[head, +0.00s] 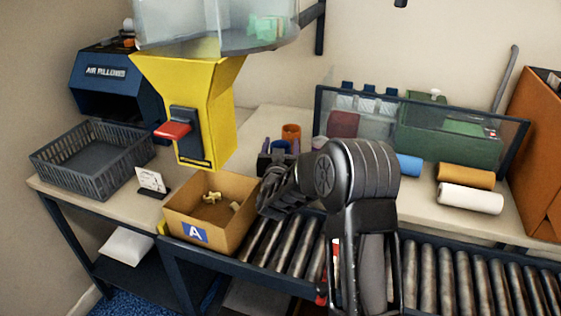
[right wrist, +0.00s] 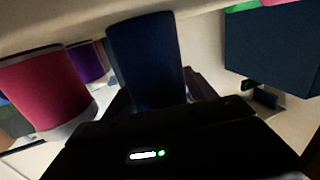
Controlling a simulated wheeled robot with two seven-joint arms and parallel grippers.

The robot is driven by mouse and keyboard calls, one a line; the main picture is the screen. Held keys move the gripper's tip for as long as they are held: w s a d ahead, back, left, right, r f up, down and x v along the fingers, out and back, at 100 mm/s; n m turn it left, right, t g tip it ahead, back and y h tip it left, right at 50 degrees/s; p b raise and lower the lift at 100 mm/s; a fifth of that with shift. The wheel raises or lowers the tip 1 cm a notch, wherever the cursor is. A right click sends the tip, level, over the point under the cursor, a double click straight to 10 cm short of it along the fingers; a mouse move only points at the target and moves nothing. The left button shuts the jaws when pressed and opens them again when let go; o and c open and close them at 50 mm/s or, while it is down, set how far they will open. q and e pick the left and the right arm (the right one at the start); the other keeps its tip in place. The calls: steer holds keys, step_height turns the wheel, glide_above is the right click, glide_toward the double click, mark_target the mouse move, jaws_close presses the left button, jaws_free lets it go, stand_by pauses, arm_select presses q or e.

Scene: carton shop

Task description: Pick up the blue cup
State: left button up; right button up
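The blue cup (right wrist: 147,58) stands in front of my right gripper in the right wrist view, between its two fingers. In the head view only a small part of the blue cup (head: 283,147) shows between the purplish fingers. My right gripper (head: 281,149) is open around the cup, and a small gap seems to show beside it. Any contact with the fingers is hard to make out in the dark wrist view. My left gripper is not in view.
A red-pink cup (right wrist: 45,88) and a purple cup (right wrist: 88,62) stand left of the blue cup in the wrist view. An orange cup (head: 291,132) stands behind the gripper. An open carton (head: 240,190) and the roller conveyor (head: 470,275) lie nearer.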

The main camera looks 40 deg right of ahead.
steer(key=c, duration=1.1)
step_height(320, 180, up, 10)
steer(key=shift+p, duration=0.45)
